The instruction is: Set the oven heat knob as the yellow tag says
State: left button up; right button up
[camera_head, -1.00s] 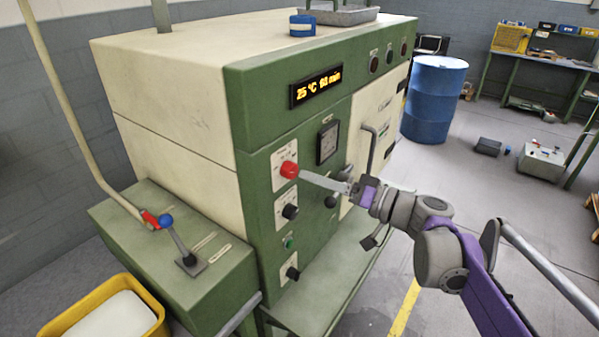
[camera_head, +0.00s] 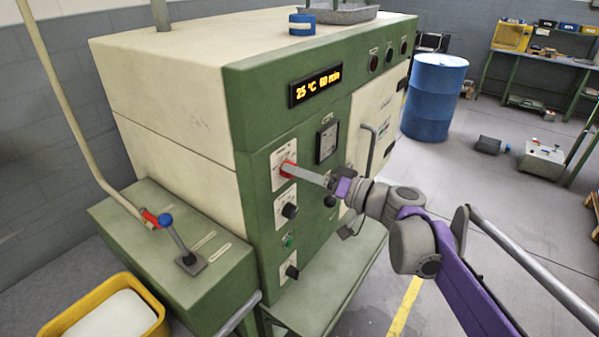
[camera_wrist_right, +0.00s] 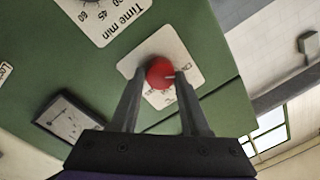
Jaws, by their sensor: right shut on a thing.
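The red knob (camera_head: 287,167) sits on a white dial plate on the green front of the oven (camera_head: 262,130). My right gripper (camera_head: 294,170) is at this knob, its fingers shut on it from both sides. In the right wrist view the red knob (camera_wrist_right: 160,73) sits between the fingertips. The plate's print there is partly covered and too small to read. The amber display (camera_head: 316,87) reads 25 °C and 60 min. I cannot make out a yellow tag. My left gripper is not in view.
A black knob (camera_head: 290,210) is just below the red one; its plate reads "Time min" in the wrist view (camera_wrist_right: 125,12). A gauge (camera_head: 327,142) and the door handle (camera_head: 368,150) are to the right. A lever (camera_head: 180,245) stands at the left.

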grip_shut()
jog(key=shift+m, duration=0.4)
jog(key=shift+f+m+t, duration=0.1)
jog(key=shift+m+t, duration=0.2)
jog(key=shift+m, duration=3.55)
jog(key=shift+f+m+t, duration=0.1)
jog(key=shift+m+t, duration=0.2)
jog(key=shift+m, duration=3.85)
